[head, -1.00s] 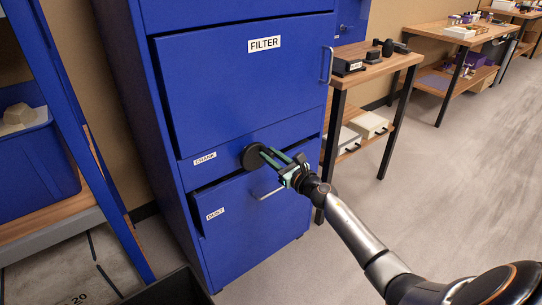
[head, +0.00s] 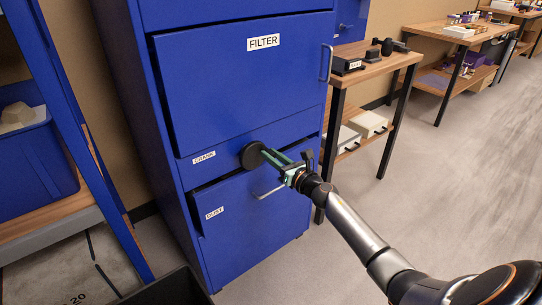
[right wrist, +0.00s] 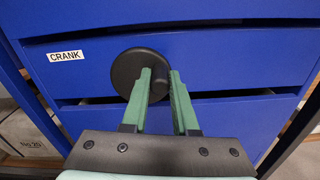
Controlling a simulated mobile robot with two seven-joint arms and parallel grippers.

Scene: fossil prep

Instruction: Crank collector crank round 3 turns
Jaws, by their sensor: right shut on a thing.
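The collector crank (head: 251,155) is a round black disc on the front of the blue collector cabinet, right of the CRANK label (head: 204,158). It also shows in the right wrist view (right wrist: 127,74), behind the left finger. My right gripper (head: 268,153) reaches in from the right, with its green fingertips at the right side of the disc. In the right wrist view, the two fingers (right wrist: 161,72) are shut on the crank's handle. The handle itself is mostly hidden by the fingers. My left gripper is not in view.
The FILTER door (head: 240,85) is above the crank, and the DUST drawer (head: 245,220) with its bar handle (head: 270,193) is below, near my gripper. A wooden bench (head: 372,70) stands right of the cabinet. The floor at right is clear.

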